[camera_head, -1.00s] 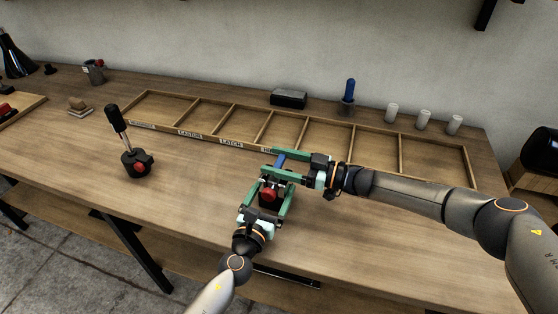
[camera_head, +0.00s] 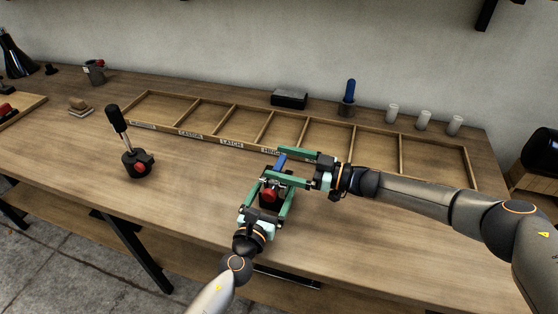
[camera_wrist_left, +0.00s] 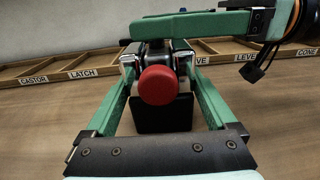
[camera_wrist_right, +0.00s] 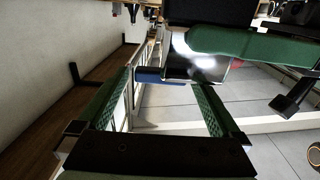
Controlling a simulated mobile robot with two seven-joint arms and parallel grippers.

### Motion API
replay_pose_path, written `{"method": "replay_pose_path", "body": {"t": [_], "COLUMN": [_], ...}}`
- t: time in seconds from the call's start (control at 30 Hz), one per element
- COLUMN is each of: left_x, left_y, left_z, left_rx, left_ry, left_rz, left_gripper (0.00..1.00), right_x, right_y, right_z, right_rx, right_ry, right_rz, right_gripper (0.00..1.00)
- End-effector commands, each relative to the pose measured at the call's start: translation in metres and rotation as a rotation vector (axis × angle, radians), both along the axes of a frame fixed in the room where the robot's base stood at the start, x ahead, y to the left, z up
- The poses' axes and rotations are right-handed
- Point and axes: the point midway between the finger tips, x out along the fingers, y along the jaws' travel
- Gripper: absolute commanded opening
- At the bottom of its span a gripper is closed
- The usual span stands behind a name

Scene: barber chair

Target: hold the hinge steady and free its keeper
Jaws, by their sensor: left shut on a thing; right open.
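The hinge (camera_head: 270,196) stands on the bench as a dark block with a round red knob, which fills the middle of the left wrist view (camera_wrist_left: 158,86). My left gripper (camera_head: 277,182) is shut on it, one finger on each side against its silver upper part. A blue piece (camera_head: 280,161), perhaps the keeper, sticks out at the hinge's far side. My right gripper (camera_head: 272,164) is open, its fingers on either side of the blue piece, which also shows between them in the right wrist view (camera_wrist_right: 160,76). Contact with it cannot be told.
A long wooden tray (camera_head: 183,134) with labelled compartments lies just behind. A black device with a tall handle (camera_head: 136,163) stands to the left. A black box (camera_head: 289,99), a blue-handled tool (camera_head: 349,94) and white cups (camera_head: 424,120) stand at the back.

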Motion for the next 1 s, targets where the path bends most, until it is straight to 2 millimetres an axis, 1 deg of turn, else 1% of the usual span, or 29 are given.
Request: {"method": "replay_pose_path", "body": {"t": [0.03, 0.17, 0.3, 0.4, 0.5, 0.67, 1.0], "left_x": [0.0, 0.0, 0.0, 0.0, 0.0, 0.0, 0.0], "left_y": [0.0, 0.0, 0.0, 0.0, 0.0, 0.0, 0.0], "left_z": [-0.001, -0.001, -0.001, -0.001, -0.001, -0.001, -0.001], "left_rx": [0.0, 0.0, 0.0, 0.0, 0.0, 0.0, 0.0], "left_ry": [0.001, 0.001, 0.001, 0.001, 0.001, 0.001, 0.001], "left_rz": [0.0, 0.0, 0.0, 0.0, 0.0, 0.0, 0.0], "left_gripper": [0.0, 0.0, 0.0, 0.0, 0.0, 0.0, 0.0], "right_x": [-0.002, -0.011, -0.021, -0.027, -0.032, -0.036, -0.037], "right_y": [-0.009, -0.034, -0.062, -0.079, -0.092, -0.102, -0.102], "right_z": [0.0, -0.001, 0.0, 0.0, 0.0, 0.001, 0.0], "right_rx": [-0.001, -0.001, -0.001, -0.001, -0.001, 0.0, 0.0], "right_ry": [0.001, 0.001, -0.001, 0.0, 0.0, -0.001, -0.001], "right_rz": [-0.003, -0.004, -0.004, -0.004, -0.003, -0.002, -0.001], "right_gripper": [1.0, 1.0, 1.0, 1.0, 1.0, 1.0, 1.0]}}
